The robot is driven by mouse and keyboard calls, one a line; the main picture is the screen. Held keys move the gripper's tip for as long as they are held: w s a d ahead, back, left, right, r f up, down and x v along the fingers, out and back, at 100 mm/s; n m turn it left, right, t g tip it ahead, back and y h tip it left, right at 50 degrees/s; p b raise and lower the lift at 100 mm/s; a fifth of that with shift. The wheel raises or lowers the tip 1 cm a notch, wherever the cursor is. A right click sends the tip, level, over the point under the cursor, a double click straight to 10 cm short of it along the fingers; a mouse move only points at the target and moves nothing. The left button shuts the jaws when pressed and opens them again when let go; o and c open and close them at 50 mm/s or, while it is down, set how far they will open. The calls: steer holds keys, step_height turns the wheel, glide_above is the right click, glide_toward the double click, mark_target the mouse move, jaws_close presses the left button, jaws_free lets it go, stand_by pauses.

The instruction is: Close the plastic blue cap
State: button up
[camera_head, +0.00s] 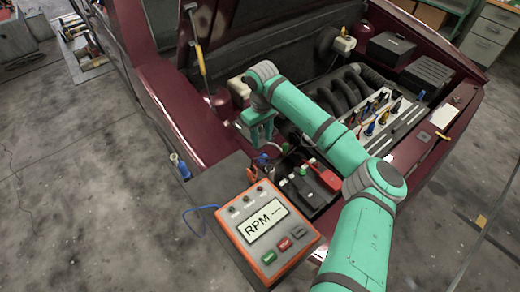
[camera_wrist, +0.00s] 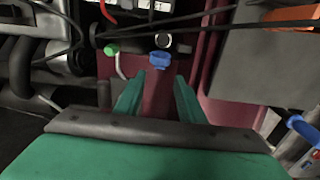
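A small blue cap (camera_wrist: 160,60) shows in the wrist view, just beyond and between my fingertips. It lies right beside a round, pale-rimmed opening (camera_wrist: 163,40) and appears tilted off it. The same cap seems to show in the head view as a small blue spot (camera_head: 262,159) just below my gripper (camera_head: 262,130). In the wrist view my gripper (camera_wrist: 158,92) has its two green fingers apart with nothing between them. The fingers appear clear of the cap. Whether the cap is hinged to the opening is too small to tell.
A green cap (camera_wrist: 112,49) sits left of the blue one, with dark cables crossing behind. The orange RPM meter (camera_head: 265,230) stands in front. A bottle with a blue top (camera_head: 180,166) stands left. The engine hoses (camera_head: 345,92) and raised hood crowd the arm.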

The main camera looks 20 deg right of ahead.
mark_target(262, 153)
step_height(262, 153, down, 7)
steer(key=shift+r, duration=0.2)
steer(key=shift+c, duration=0.6)
jaws_close()
steer(key=shift+a, duration=0.35)
steer(key=shift+d, duration=0.25)
